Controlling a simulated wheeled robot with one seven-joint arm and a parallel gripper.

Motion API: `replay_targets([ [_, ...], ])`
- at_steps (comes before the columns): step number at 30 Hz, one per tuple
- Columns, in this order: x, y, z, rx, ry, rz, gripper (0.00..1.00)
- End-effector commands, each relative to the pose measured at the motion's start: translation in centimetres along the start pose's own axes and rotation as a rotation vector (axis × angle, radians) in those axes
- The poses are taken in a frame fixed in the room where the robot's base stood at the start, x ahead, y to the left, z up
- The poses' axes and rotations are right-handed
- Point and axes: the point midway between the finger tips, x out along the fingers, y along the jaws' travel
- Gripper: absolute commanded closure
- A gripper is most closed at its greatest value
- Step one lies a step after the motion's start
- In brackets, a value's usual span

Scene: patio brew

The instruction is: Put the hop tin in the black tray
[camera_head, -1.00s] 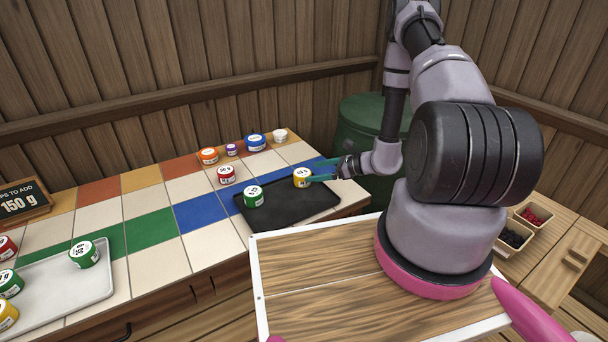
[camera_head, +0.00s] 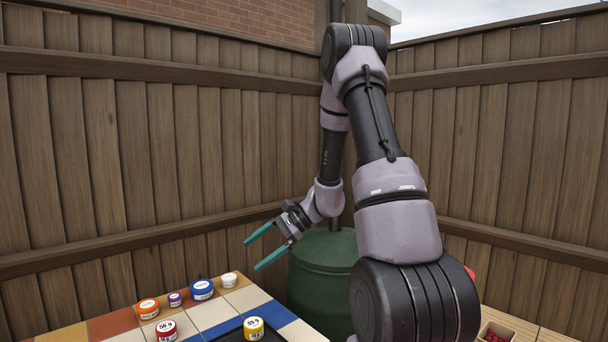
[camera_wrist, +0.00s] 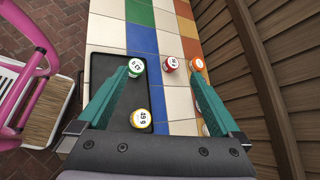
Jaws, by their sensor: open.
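My gripper (camera_head: 251,256) is open and empty, raised above the tiled counter's back right corner. Its two teal fingers stand apart in the wrist view (camera_wrist: 160,76). The yellow tin (camera_head: 253,327) stands upright on the black tray (camera_wrist: 104,68), below and clear of the fingers. It also shows in the wrist view (camera_wrist: 140,118), near one tray corner. A green tin (camera_wrist: 136,67) is on the same tray, partly behind a finger. The head view cuts off most of the tray. I cannot tell by label which tin is the hop tin.
A red tin (camera_head: 166,329), orange tin (camera_head: 148,308), purple tin (camera_head: 175,299), blue tin (camera_head: 202,289) and white tin (camera_head: 229,280) stand on the tiles beyond the tray. A green barrel (camera_head: 322,275) stands at the counter's right. Wooden fence walls close the back.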

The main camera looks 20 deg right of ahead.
Motion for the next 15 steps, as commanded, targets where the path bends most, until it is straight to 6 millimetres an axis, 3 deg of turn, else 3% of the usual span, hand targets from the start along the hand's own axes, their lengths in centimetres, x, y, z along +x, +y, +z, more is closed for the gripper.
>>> replay_targets([
  [1, -1.2, -0.1, 2.3, -0.075, 0.029, 0.027, 0.0],
  [6, -4.7, 1.2, 8.3, -0.299, 0.146, 0.127, 0.0],
  [15, -11.2, 4.9, 16.2, -0.683, 0.423, 0.239, 0.0],
])
